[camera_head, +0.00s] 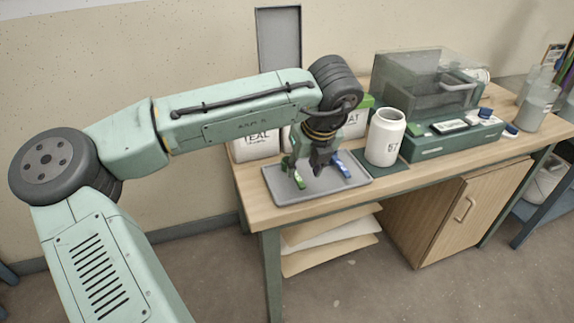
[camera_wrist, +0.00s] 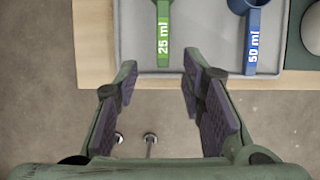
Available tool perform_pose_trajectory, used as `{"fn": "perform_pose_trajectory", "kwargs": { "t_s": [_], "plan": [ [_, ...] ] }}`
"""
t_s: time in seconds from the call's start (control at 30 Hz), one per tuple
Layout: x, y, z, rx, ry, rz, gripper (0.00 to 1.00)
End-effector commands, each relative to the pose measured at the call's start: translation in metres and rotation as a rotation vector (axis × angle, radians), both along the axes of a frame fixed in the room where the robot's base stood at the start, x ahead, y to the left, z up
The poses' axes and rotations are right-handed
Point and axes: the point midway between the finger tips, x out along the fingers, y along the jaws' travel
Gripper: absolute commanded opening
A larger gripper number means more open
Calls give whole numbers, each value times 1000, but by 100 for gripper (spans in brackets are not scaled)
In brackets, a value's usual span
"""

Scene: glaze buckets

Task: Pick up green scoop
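The green scoop (camera_head: 298,181) lies on a grey tray (camera_head: 318,194) on the wooden table, near the tray's left side. In the wrist view its green handle (camera_wrist: 163,36), marked "25 ml", points down toward the tray's front edge; its bowl is cut off at the top. My gripper (camera_wrist: 160,76) is open and empty, its two dark-padded fingers wide apart. In the wrist view the handle lies beyond the fingertips, in line with the gap between them. In the head view my gripper (camera_head: 318,166) hangs over the tray and partly hides it.
A blue scoop (camera_wrist: 251,45) marked "50 ml" lies right of the green one. A white jar (camera_head: 385,137) stands right of the tray. White buckets (camera_head: 258,146) stand behind it. A green scale (camera_head: 450,140) with a clear cover is farther right.

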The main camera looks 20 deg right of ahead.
Motion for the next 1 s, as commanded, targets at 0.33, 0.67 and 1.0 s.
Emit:
{"fn": "perform_pose_trajectory", "kwargs": {
  "t_s": [0.33, 0.67, 1.0],
  "plan": [
    [13, -1, -31, 1, 0, 1, 37],
    [26, -2, -62, -5, -2, 2, 37],
    [25, -2, -61, -5, -2, 1, 25]
  ]
}}
